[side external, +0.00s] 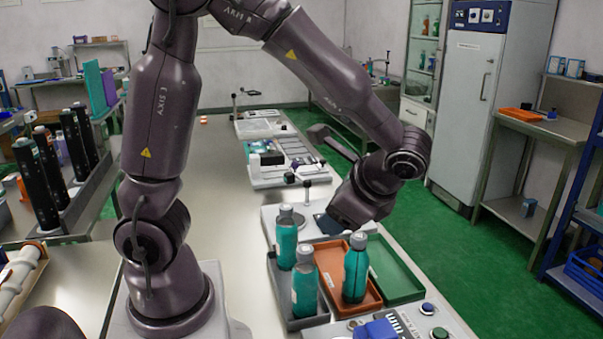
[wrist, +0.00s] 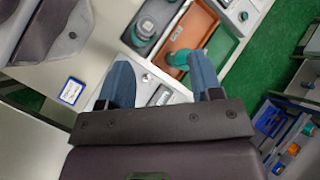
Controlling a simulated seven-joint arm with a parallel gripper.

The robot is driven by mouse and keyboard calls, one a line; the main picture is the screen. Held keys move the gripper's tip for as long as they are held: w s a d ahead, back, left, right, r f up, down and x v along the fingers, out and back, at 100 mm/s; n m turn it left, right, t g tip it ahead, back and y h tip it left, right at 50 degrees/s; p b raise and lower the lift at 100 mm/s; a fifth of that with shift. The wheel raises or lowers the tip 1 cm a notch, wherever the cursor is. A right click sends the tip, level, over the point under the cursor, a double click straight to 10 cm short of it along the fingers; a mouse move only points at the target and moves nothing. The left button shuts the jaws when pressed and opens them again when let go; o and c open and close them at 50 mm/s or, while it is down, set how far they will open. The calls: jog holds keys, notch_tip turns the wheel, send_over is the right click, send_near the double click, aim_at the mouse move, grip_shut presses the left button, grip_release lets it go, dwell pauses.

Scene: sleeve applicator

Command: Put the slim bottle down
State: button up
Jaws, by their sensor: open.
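Three teal bottles with grey caps stand upright in the trays. Two, a rear one (side external: 286,238) and a front one (side external: 304,285), are in the grey tray (side external: 283,295). The third bottle (side external: 355,270) stands in the orange tray (side external: 333,268). I cannot tell from shape which is the slim one. My gripper (side external: 328,222) is behind and above the trays, apart from the bottles. In the wrist view its blue fingers (wrist: 160,82) are spread wide with nothing between them. A bottle (wrist: 145,28) in the grey tray shows there beyond the fingers.
A green tray (side external: 396,275) right of the orange one is empty. A panel with buttons (side external: 428,308) and a blue block (side external: 376,329) lie in front. A bench station with a small post (side external: 307,190) stands behind. A blue-edged card (wrist: 71,91) lies left of the fingers.

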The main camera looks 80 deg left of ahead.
jog(key=s+d+r+n+t+h, duration=0.2)
jog(key=s+r+n+t+h, duration=0.5)
jog(key=r+n+t, duration=0.1)
jog(key=shift+s+d+r+t+h, duration=0.2)
jog(key=shift+d+r+t+h, duration=0.1)
jog(key=shift+d, duration=0.1)
dwell(0.8)
